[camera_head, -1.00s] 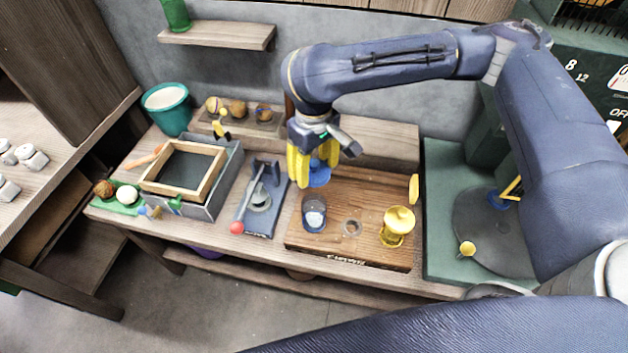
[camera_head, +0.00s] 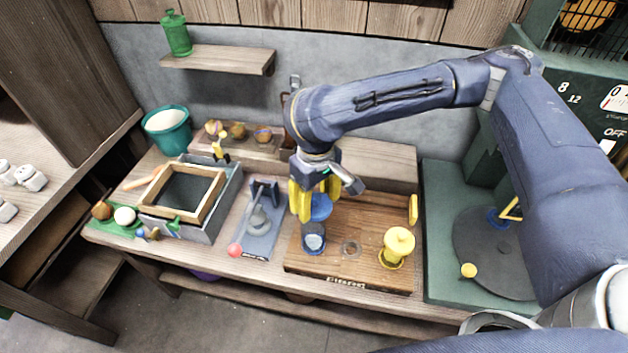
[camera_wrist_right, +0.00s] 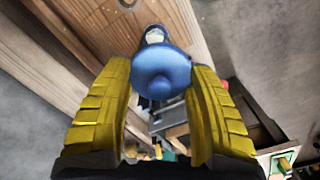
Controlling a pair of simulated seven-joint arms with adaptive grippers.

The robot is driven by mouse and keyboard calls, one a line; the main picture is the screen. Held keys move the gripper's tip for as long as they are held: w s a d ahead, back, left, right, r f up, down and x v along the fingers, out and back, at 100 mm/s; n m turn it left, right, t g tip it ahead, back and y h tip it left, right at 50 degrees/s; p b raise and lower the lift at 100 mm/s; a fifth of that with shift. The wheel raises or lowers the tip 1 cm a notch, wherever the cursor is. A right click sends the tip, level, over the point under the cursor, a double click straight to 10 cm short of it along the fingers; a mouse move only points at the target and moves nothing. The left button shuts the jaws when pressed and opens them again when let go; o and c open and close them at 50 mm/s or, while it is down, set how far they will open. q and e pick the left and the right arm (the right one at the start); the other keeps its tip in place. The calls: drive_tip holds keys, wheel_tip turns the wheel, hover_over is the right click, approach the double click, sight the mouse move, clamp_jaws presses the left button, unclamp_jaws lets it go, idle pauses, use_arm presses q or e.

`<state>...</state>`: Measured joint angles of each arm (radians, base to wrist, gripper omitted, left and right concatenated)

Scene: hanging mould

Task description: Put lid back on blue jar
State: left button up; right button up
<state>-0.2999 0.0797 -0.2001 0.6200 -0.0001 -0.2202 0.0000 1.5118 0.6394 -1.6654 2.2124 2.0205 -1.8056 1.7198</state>
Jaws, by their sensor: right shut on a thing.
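My right gripper (camera_head: 318,198), with yellow fingers, is shut on the blue lid (camera_head: 321,209) and holds it above the wooden board (camera_head: 370,215). In the right wrist view the round, knobbed lid (camera_wrist_right: 161,75) sits between the two yellow fingers (camera_wrist_right: 165,110). The blue jar (camera_head: 313,239) stands upright and open on the board's left part, with something pale inside. The lid is just behind and above the jar in the head view, apart from its rim. The lid partly hides the jar (camera_wrist_right: 155,34) in the right wrist view. My left gripper is not in view.
A grey stand with a red ball (camera_head: 235,250) is left of the board. A wooden frame on a grey tray (camera_head: 185,195) lies further left.

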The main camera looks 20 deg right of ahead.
sight(313, 206)
drive_tip(key=f, duration=0.2)
drive_tip(key=w+f, duration=0.1)
drive_tip(key=f, duration=0.1)
drive_tip(key=shift+w+f, duration=0.15)
drive_tip(key=shift+w, duration=0.35)
drive_tip(key=shift+f, duration=3.05)
drive_tip(key=shift+f, duration=0.15)
drive_tip(key=c, duration=0.6)
drive_tip(key=o, duration=1)
